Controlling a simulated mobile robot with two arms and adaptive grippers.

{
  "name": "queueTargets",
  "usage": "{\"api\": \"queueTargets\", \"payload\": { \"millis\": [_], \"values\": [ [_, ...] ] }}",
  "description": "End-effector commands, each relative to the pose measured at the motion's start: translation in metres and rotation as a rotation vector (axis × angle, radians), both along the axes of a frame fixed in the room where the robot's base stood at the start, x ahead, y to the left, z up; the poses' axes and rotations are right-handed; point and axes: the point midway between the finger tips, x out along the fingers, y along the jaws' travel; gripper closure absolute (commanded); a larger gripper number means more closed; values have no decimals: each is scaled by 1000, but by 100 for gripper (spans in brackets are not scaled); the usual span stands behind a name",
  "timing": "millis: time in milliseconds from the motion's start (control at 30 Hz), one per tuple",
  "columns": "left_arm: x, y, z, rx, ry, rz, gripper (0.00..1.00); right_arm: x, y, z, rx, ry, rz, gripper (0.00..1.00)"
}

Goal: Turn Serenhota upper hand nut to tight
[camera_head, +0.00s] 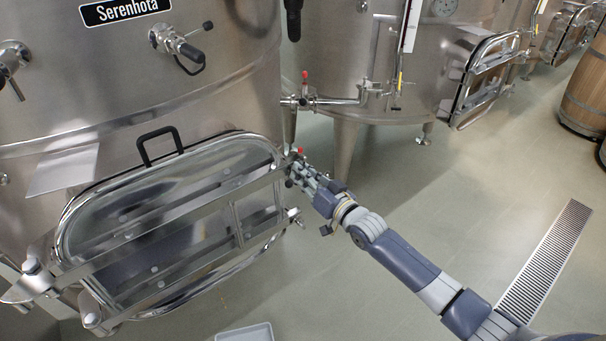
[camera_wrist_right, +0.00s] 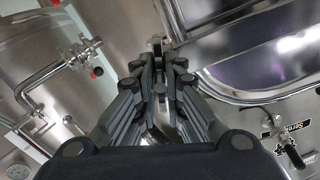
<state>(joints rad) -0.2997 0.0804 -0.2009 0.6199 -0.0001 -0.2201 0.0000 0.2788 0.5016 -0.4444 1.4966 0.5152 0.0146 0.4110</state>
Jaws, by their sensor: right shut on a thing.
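The steel vat with the Serenhota label (camera_head: 125,9) fills the left of the head view. Its oval hatch door (camera_head: 170,225) lies against the vat front, with a black handle (camera_head: 160,143) above it. My right gripper (camera_head: 297,170) is at the right edge of the door, at the upper hand nut, which its fingers largely hide. In the right wrist view the fingers (camera_wrist_right: 160,90) are closed in around a small metal part by the door rim. The lower hand nut (camera_head: 294,216) shows below the gripper, apart from it. My left gripper is not in view.
A valve with a red knob (camera_head: 304,76) and pipe stands just above and right of my gripper. A second vat (camera_head: 345,50) is behind. A floor drain grate (camera_head: 545,262) and a grey tray (camera_head: 245,333) are on the floor. The floor at right is mostly clear.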

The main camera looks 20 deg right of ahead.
Motion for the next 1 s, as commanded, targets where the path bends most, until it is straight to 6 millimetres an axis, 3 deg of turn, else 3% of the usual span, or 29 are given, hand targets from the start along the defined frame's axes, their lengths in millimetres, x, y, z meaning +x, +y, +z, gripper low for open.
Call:
{"api": "queueTargets", "payload": {
  "millis": [333,400,467,833,1000],
  "values": [
    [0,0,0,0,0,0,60,-1,1,-4,6,12,1,100],
    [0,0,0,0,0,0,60,-1,1,-4,5,12,1,79],
    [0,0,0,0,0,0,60,-1,1,-4,5,10,1,70],
    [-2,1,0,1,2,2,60,-2,0,-2,3,4,0,70],
    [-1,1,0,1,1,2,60,-17,-5,-3,3,6,1,70]
  ]
}}
